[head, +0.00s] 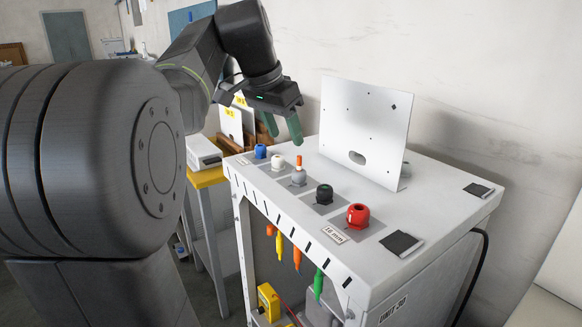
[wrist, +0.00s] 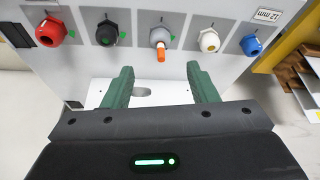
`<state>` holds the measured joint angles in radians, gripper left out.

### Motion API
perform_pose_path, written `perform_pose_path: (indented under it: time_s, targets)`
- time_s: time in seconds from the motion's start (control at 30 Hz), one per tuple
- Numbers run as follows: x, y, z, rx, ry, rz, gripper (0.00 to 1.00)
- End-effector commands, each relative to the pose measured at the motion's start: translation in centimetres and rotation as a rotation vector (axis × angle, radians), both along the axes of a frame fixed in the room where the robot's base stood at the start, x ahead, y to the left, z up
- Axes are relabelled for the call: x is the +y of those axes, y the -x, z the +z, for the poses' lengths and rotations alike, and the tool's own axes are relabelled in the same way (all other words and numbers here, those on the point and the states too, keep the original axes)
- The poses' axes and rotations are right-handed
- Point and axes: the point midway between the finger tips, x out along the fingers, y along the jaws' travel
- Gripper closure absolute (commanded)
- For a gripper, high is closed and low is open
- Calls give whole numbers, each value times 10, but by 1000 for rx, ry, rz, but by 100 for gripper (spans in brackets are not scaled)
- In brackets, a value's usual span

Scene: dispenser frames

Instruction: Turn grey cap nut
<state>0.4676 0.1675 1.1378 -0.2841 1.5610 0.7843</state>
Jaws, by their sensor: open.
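The grey cap nut (head: 298,178) sits on the white cabinet top in the middle of a row of cap nuts, with an orange peg (head: 299,161) standing up from it. In the wrist view the grey cap nut (wrist: 160,37) is at the top centre, with the orange peg (wrist: 161,55) pointing toward the gripper. My gripper (head: 281,128) is open and empty, above and behind the row. In the wrist view its two green fingers (wrist: 161,88) are apart, and the grey nut lies beyond them, roughly centred between them and not touched.
Blue (head: 260,151), white (head: 278,162), black (head: 324,193) and red (head: 358,216) nuts flank the grey one. An upright white plate (head: 364,127) stands behind the row. Dark pads (head: 401,243) lie on the right of the cabinet top (head: 440,190).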

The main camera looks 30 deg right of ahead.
Motion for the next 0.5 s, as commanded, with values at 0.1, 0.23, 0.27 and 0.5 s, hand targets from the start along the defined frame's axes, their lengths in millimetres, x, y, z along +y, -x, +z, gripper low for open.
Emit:
perform_pose_path:
  time_s: [0.1,0.23,0.27,0.5]
  targets:
    - [-10,-2,-26,5,-3,-2,47]
    - [-20,-5,-52,4,-3,0,47]
    - [-22,-6,-58,5,-3,-1,47]
    - [-35,-10,-90,2,-2,1,47]
